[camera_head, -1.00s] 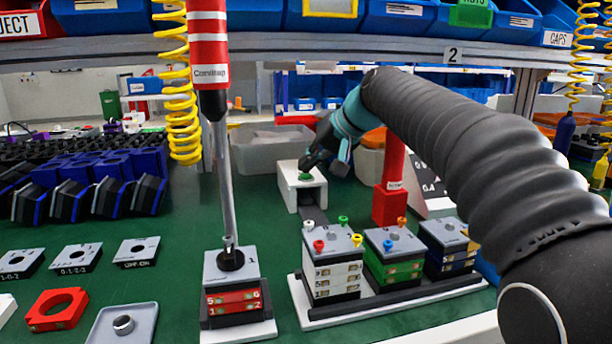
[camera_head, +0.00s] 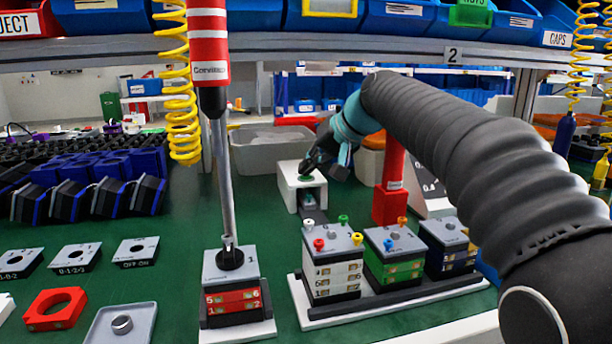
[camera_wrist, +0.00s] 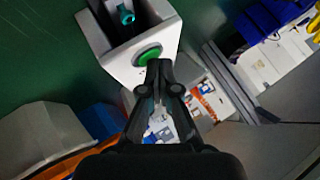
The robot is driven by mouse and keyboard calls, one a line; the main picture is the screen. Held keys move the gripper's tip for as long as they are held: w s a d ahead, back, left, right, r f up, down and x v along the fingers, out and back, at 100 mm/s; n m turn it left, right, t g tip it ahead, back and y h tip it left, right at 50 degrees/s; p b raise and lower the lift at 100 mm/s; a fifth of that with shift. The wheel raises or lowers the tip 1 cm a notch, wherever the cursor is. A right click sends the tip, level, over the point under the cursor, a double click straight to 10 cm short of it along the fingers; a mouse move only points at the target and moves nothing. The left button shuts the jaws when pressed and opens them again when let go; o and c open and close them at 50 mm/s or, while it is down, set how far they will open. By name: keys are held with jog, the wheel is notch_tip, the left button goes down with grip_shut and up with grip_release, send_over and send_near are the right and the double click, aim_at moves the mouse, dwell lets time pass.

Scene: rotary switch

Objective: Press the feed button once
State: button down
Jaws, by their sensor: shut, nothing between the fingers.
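The feed button is a round green button on top of a white box (camera_head: 291,182) at the back middle of the bench. In the wrist view the green button (camera_wrist: 147,54) shows on the white box's top face (camera_wrist: 120,66). My gripper (camera_head: 305,168) is shut and empty, pointing down at the button. In the wrist view its fingertips (camera_wrist: 158,64) overlap the button's lower right edge; I cannot tell whether they touch it. A small teal part (camera_wrist: 125,14) sits in the box's dark channel.
A red post (camera_head: 391,190) stands right of the box. A rack with several switch blocks (camera_head: 338,262) is in front. A hanging screwdriver (camera_head: 222,170) reaches a block at the left. A grey bin (camera_head: 262,152) is behind the box.

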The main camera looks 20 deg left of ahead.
aim_at(309, 177)
jog(key=shift+r, duration=0.1)
jog(key=shift+r+p, duration=0.75)
jog(key=shift+p, duration=0.1)
jog(key=shift+r+p, duration=2.1)
jog(key=shift+r, duration=0.45)
jog(key=shift+f, duration=0.1)
